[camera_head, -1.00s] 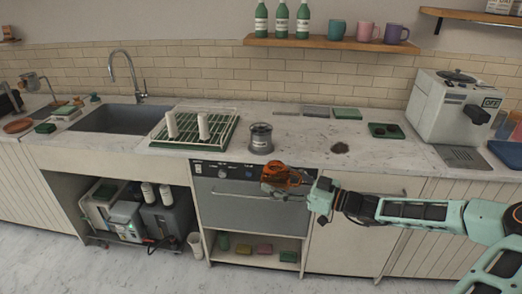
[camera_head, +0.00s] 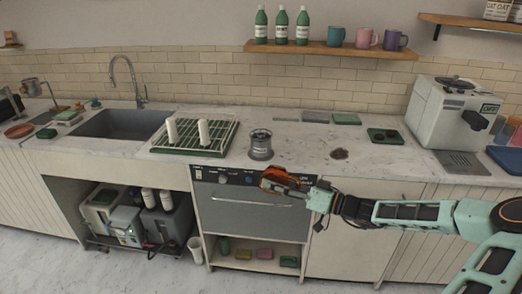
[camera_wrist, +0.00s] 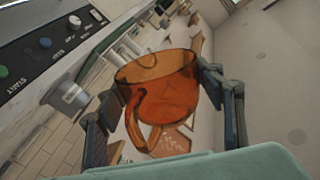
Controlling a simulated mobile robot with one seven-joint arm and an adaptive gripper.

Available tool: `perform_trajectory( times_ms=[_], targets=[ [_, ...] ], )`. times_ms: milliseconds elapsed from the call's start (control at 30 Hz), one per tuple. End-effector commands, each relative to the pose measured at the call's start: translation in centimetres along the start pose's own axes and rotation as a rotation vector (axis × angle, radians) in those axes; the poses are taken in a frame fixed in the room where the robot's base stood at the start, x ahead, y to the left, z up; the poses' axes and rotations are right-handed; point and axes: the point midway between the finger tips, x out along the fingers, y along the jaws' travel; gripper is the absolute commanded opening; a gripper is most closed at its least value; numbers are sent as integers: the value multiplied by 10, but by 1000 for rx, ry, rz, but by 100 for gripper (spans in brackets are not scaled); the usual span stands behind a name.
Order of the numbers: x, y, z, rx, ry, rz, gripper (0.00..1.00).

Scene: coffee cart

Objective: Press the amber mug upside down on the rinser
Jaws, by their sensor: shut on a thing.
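The amber mug (camera_head: 287,175) is clear orange and hangs tilted in front of the counter edge, by the dishwasher's control panel. My gripper (camera_head: 297,185) is shut on it. In the wrist view the mug (camera_wrist: 172,85) sits between my two fingers (camera_wrist: 165,98), its handle toward the camera.
A green drying rack (camera_head: 227,141) with two white upright pieces stands left of the cylinder. A dark spill (camera_head: 339,154) and a green tray (camera_head: 386,136) lie to the right. A white machine (camera_head: 441,112) stands at the far right. Counter between cylinder and spill is mostly clear.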

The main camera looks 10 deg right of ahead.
Motion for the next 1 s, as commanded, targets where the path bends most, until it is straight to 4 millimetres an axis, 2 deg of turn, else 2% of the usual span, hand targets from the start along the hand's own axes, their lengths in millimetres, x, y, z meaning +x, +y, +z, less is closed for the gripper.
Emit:
perform_trajectory(
  times_ms=[300, 700, 1000],
  targets=[
    [0, -1, -1, 24, 1, -1, 34],
    [1, -2, -2, 468, 0, -1, 34],
    [0, 0, 0, 532, 1, -1, 34]
  ],
)
